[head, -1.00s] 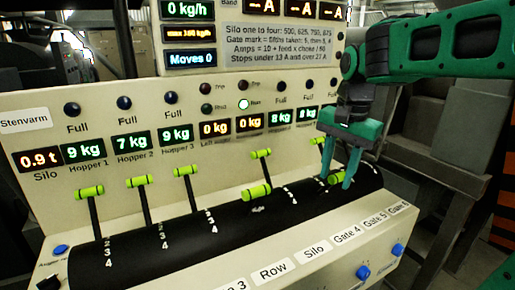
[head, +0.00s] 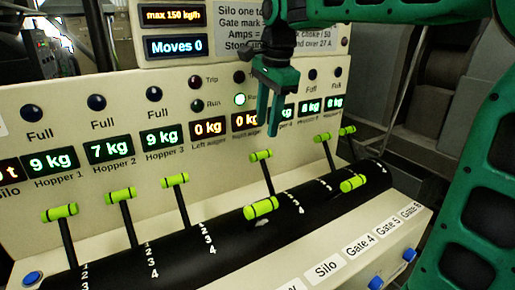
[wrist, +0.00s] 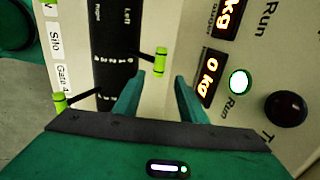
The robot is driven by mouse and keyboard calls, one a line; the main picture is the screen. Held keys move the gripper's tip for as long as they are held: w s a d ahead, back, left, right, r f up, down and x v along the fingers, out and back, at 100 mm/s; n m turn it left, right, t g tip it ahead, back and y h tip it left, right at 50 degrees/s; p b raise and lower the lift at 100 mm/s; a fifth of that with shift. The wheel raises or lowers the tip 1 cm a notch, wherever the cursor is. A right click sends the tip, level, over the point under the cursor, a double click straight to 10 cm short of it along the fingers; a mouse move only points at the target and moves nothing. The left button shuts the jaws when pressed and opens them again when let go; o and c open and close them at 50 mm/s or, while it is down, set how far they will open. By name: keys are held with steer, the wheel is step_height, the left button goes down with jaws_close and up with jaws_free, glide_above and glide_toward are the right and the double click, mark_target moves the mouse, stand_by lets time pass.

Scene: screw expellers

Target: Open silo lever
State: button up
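The lever that lines up with the Silo label (head: 326,269) appears to be the one with the lime-green handle (head: 261,155), standing up from the black drum right of the middle. My gripper (head: 267,128) is open and empty, its fingers pointing down just above that handle. In the wrist view the handle (wrist: 160,62) lies ahead of the gap between my open fingers (wrist: 158,85), and they do not appear to touch it. Its rod runs left to the numbered drum. The Silo label (wrist: 55,42) shows at the left edge there.
A lever with a larger handle (head: 261,207) leans forward just in front. Another forward-leaning lever (head: 353,184) and two upright ones (head: 323,137) stand to the right. Three upright levers (head: 121,194) stand left. The display panel (head: 217,155) rises close behind. Moves reads 0.

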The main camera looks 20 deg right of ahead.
mark_target(261, 152)
steer(key=f, duration=0.3)
steer(key=w+f, duration=0.1)
steer(key=f, duration=0.2)
steer(key=a+f, duration=0.1)
steer(key=f, duration=0.2)
steer(key=shift+w, duration=0.35)
jaws_close()
